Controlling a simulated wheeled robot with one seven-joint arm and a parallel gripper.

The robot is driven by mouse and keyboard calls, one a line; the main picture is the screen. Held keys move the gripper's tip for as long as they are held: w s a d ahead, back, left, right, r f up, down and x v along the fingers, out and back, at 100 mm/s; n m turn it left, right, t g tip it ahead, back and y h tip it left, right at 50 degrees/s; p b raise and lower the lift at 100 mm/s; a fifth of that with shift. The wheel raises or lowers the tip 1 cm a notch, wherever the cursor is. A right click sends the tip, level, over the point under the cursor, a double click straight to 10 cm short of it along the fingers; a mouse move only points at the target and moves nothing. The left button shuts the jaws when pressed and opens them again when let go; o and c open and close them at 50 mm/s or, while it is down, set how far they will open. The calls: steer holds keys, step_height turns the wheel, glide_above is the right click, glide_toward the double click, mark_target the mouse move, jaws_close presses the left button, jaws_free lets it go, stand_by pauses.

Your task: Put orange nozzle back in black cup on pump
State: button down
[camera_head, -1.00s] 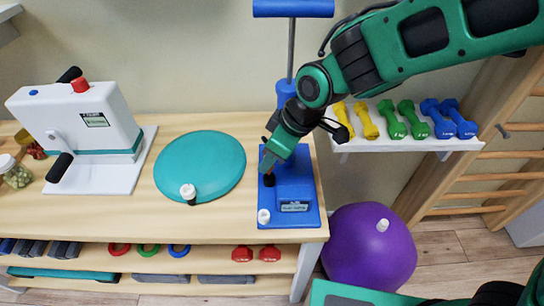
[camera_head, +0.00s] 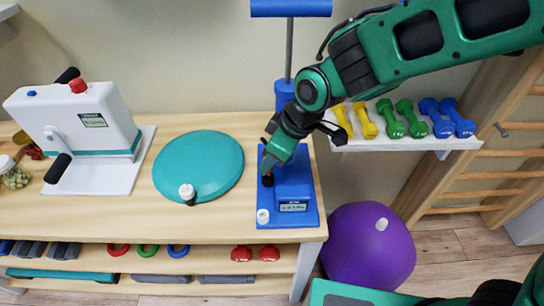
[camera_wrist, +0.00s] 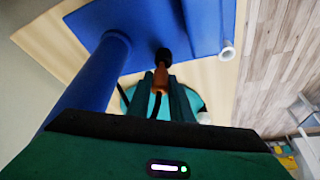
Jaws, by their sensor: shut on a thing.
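The pump is blue, with a base plate (camera_head: 304,222), an upright cylinder (camera_head: 284,94) and a top handle (camera_head: 290,8). It stands on the right end of the wooden table. My gripper (camera_wrist: 161,84) is shut on the orange nozzle (camera_wrist: 160,77), beside the pump cylinder (camera_wrist: 88,82) and above the base plate (camera_wrist: 200,25). The black cup (camera_wrist: 163,54) is at the nozzle's far end, and it also shows below my gripper in the head view (camera_head: 267,181). The nozzle's end meets the cup in the picture; I cannot tell how deep it sits.
A teal disc (camera_head: 205,160) with a white-topped item (camera_head: 187,193) lies left of the pump. A white machine (camera_head: 85,125) stands further left. A small white piece (camera_head: 263,216) is on the plate's front corner. Dumbbells (camera_head: 415,120) sit on a shelf to the right, above a purple ball (camera_head: 368,250).

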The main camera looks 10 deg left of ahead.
steer(key=shift+f, duration=1.05)
stand_by(0.7)
steer(key=c, duration=1.5)
jaws_free()
steer(key=shift+s, duration=0.1)
steer(key=shift+r, duration=3.6)
steer(key=shift+w, duration=0.2)
